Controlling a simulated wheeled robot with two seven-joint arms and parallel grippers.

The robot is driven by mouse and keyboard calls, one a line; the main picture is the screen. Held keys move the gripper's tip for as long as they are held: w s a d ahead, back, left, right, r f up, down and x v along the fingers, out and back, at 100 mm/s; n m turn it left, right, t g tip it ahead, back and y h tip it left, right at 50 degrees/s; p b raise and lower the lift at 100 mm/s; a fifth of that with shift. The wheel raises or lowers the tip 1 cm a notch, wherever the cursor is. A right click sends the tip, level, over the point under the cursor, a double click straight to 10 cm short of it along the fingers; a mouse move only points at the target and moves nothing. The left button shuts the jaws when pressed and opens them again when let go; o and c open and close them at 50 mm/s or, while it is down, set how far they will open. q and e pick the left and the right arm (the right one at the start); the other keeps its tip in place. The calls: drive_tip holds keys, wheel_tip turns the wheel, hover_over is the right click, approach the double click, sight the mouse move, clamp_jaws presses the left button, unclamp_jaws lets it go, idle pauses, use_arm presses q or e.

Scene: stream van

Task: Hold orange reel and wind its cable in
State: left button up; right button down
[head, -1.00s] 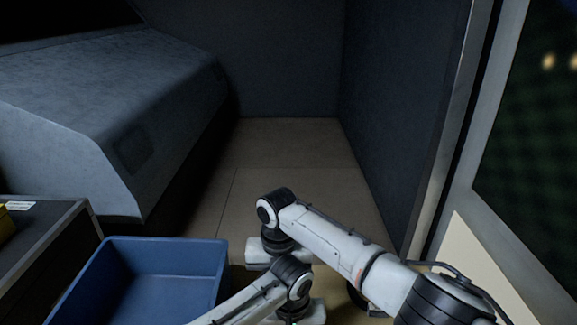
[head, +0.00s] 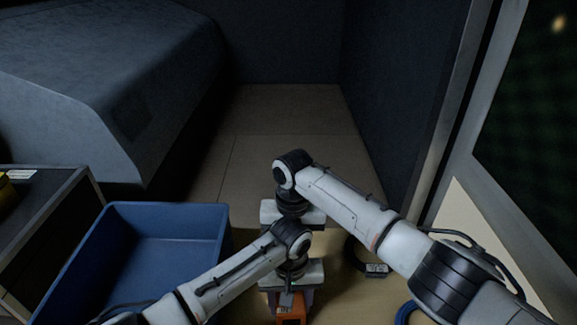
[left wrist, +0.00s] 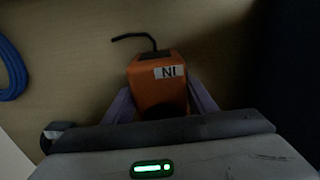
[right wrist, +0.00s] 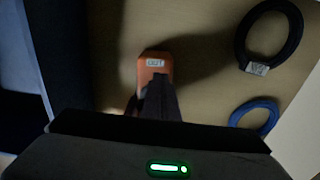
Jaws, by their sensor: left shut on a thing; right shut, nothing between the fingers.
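The orange reel (head: 290,313) shows at the bottom of the head view, partly cut off. In the left wrist view the reel (left wrist: 158,95) sits between the fingers of my left gripper (left wrist: 160,92), which is shut on it. Its label reads "IN" upside down. A thin black bent piece (left wrist: 135,37) sticks out from its dark top; I cannot tell whether it is cable or crank. In the right wrist view the reel's "OUT" label (right wrist: 155,63) shows just beyond my right gripper (right wrist: 160,78), which is shut and empty. Whether its fingers touch the reel is unclear.
A blue bin (head: 170,220) stands to the left on the pale surface, beside a dark case (head: 45,215). A black coiled cable with a tag (right wrist: 257,68) and a blue coil (right wrist: 262,128) lie to the right. A wall and window frame bound the right side.

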drive_tip(key=shift+s+d+f, duration=0.2)
drive_tip(key=shift+s+d, duration=0.1)
drive_tip(key=shift+d, duration=0.25)
drive_tip(key=shift+s+d, duration=0.1)
drive_tip(key=shift+d, duration=0.1)
drive_tip(key=shift+w, duration=0.2)
drive_tip(key=shift+w+d, duration=0.1)
drive_tip(key=shift+w+r, duration=0.15)
drive_tip(key=shift+r, duration=0.25)
wheel_tip(320, 180, up, 6)
drive_tip(key=shift+w+f, duration=0.1)
drive_tip(key=shift+f, duration=0.1)
drive_tip(key=shift+a, duration=0.2)
